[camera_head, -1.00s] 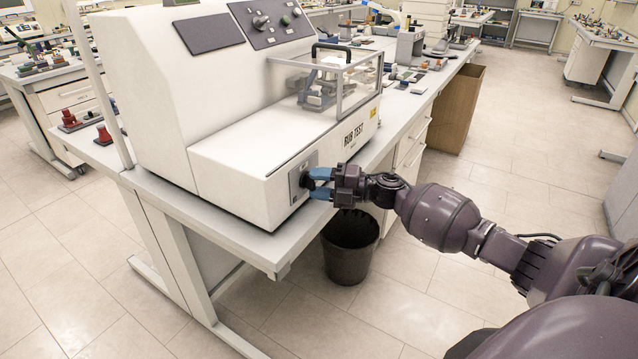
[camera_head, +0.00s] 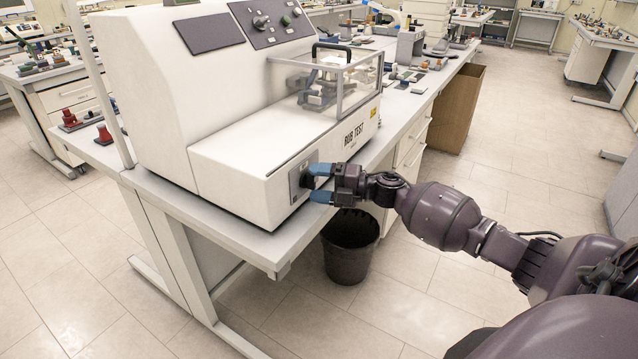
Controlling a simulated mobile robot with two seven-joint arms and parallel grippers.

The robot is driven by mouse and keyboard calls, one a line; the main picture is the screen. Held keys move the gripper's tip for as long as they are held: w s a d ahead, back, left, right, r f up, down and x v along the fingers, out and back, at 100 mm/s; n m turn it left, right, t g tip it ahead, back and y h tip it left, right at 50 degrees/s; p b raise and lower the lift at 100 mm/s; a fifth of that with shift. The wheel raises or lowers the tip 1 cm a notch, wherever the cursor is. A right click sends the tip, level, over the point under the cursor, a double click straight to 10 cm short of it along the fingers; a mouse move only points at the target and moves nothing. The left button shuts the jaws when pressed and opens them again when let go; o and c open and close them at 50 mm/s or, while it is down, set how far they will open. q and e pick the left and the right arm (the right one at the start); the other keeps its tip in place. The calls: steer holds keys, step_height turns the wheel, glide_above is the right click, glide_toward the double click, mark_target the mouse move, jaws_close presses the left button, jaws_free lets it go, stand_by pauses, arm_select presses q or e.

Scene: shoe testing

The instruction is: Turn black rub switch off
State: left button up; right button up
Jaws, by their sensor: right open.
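The black switch (camera_head: 308,181) sits on a grey plate (camera_head: 295,184) on the front end of the white rub test machine (camera_head: 240,165), low and near its right corner. My right gripper (camera_head: 319,183) is at the switch with its two blue fingertips apart, one above the other. The fingers point at the switch from the right and partly cover it. I cannot tell whether they touch it. The exact position of the switch is too small to read. My left gripper is not in view.
The machine stands on a white bench (camera_head: 200,216), whose front edge lies just below the switch. A black bin (camera_head: 350,262) stands on the floor under my right forearm. A clear cover (camera_head: 345,85) sits on the machine. The floor at right is open.

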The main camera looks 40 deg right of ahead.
steer(key=v, duration=1)
steer(key=shift+s+d, duration=0.25)
steer(key=shift+s, duration=0.05)
steer(key=shift+w, duration=0.1)
